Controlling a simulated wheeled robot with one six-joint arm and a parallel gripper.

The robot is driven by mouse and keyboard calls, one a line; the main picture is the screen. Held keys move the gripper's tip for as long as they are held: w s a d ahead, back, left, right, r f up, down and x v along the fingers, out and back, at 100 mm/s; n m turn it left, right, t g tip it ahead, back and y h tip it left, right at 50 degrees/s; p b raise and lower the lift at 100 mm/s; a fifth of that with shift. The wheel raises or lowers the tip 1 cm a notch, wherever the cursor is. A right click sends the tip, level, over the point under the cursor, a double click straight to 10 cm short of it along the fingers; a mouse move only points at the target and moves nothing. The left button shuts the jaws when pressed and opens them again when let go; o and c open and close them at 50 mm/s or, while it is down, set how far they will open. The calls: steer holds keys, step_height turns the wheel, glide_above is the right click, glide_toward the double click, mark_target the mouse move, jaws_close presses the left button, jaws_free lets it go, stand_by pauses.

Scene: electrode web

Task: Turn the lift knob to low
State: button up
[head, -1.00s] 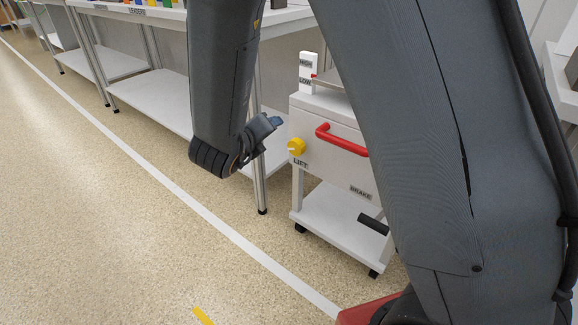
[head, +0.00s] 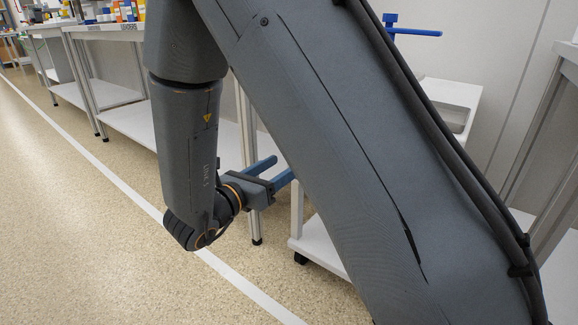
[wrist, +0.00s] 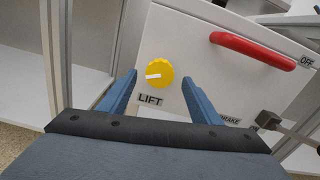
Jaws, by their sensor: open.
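The yellow lift knob (wrist: 160,70) is on the white front panel of a cart, above the LIFT label (wrist: 150,99) in the wrist view. Its white pointer mark points left in that picture. My gripper (wrist: 159,78) is open, with one blue finger on each side of the knob in the wrist view. I cannot tell whether the fingers touch the knob or how far off they are. In the head view my gripper (head: 281,169) points toward the cart, and my arm hides the knob and front panel. No HIGH or LOW mark is visible now.
The wrist view shows a red handle (wrist: 252,48) right of the knob, an OFF label (wrist: 306,61), a BRAKE label (wrist: 229,119) and a dark lever (wrist: 268,119). A white workbench (head: 125,33) stands left of the cart's lower shelf (head: 318,243). The floor (head: 90,230) at left is clear.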

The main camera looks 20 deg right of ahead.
steer(key=shift+b+x, duration=0.55)
steer(key=shift+x, duration=1.35)
steer(key=c, duration=1)
steer(key=shift+c, duration=0.2)
